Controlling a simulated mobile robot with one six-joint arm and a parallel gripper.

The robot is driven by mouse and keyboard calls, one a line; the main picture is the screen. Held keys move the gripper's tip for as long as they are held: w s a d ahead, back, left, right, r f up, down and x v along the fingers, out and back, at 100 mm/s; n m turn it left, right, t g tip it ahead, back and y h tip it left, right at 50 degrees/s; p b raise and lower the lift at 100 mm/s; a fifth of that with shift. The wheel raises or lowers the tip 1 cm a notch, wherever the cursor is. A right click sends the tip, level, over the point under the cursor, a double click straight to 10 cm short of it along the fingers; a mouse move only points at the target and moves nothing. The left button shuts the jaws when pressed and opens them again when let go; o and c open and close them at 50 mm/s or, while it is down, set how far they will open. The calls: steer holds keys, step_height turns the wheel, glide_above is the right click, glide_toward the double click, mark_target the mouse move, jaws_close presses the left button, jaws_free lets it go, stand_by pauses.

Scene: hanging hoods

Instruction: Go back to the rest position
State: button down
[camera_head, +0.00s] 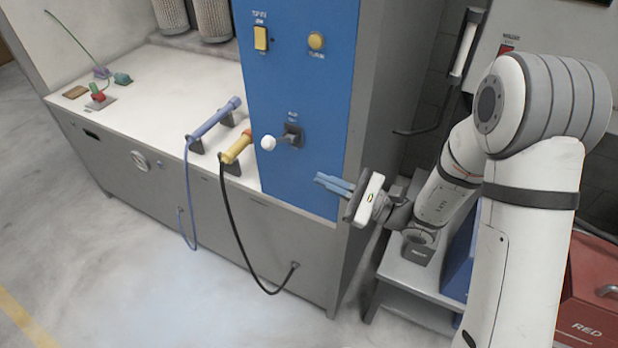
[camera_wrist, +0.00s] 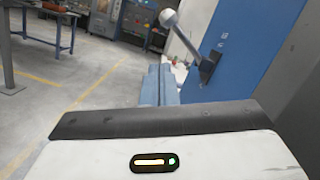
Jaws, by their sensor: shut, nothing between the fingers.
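My gripper (camera_head: 334,184) is in front of the blue panel (camera_head: 328,95), near its lower right edge, in the head view. Its blue fingers are shut with nothing between them and point left. In the wrist view the shut fingers (camera_wrist: 160,86) show beyond the dark edge of my gripper housing. A lever with a white ball knob (camera_head: 269,143) sticks out of the blue panel to the upper left of my fingers, apart from them. The lever also shows in the wrist view (camera_wrist: 186,42), to the upper right of the fingers.
A blue-handled tool (camera_head: 216,118) and a yellow-handled tool (camera_head: 237,147) with hanging cables rest on the white bench top (camera_head: 160,95). A grey shelf stand (camera_head: 415,280) and a red box (camera_head: 594,285) stand at right. The floor (camera_head: 100,260) at left is clear.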

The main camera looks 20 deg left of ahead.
steer(key=shift+w+d, duration=0.1)
steer(key=shift+d, duration=0.3)
steer(key=s+d+r+n+g+h, duration=0.3)
steer(key=s+d+n+g+h, duration=0.2)
steer(key=s+d+n+h, duration=0.45)
steer(key=d+r+n+t+h, duration=0.1)
steer(key=d+t+h, duration=0.3)
steer(key=d, duration=0.7)
steer(key=s+d+r+n+t+h, duration=0.1)
steer(key=d+t+h, duration=0.4)
steer(key=d, duration=0.6)
steer(key=shift+r+n+h, duration=0.45)
steer(key=shift+n+h, duration=0.1)
steer(key=shift+h, duration=0.3)
